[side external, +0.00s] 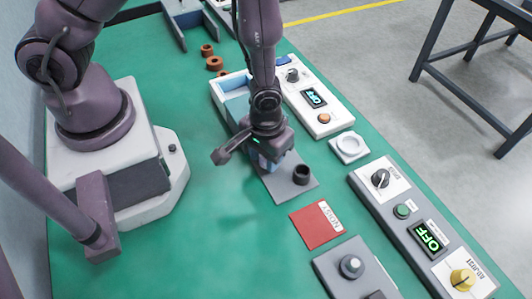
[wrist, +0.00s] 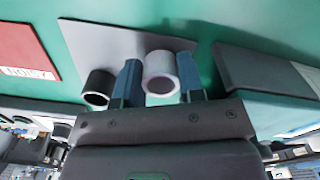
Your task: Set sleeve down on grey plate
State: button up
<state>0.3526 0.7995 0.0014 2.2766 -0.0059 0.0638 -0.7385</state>
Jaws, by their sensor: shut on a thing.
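My gripper (wrist: 159,72) is shut on a pale, whitish sleeve (wrist: 160,84), its blue fingers on either side of it. The grey plate (wrist: 120,42) lies under and beyond the sleeve in the wrist view; I cannot tell whether the sleeve touches it. A dark sleeve (wrist: 97,88) stands on the plate, left of my fingers and apart from them. In the side view my gripper (side external: 268,163) is low over the back left part of the grey plate (side external: 283,192), and it hides the pale sleeve. The dark sleeve (side external: 302,174) stands upright at the plate's right side.
A red labelled card (side external: 312,230) lies in front of the plate. A blue-and-white tray (side external: 222,88) is behind my gripper. Green table left of the plate is clear.

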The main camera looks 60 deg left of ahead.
jog(key=shift+f, duration=0.1)
jog(key=o, duration=1)
jog(key=shift+c, duration=0.2)
jog(key=a+r+m+t, duration=0.1)
jog(key=a+r, duration=0.1)
jog(key=r, duration=1)
jog(key=a+r+m+t, duration=0.1)
jog(key=a+r, duration=0.1)
jog(key=r, duration=0.9)
jog(key=s+a+r+m+t, duration=0.1)
jog(key=s+a+r, duration=0.1)
jog(key=r, duration=0.3)
jog(key=s+a+r+m+t, duration=0.1)
jog(key=s+a+r+t, duration=0.1)
jog(key=r, duration=0.4)
jog(key=shift+s+a+m+t, duration=0.3)
jog(key=shift+s+a, duration=0.55)
jog(key=shift+s, duration=0.55)
jog(key=shift+r, duration=0.1)
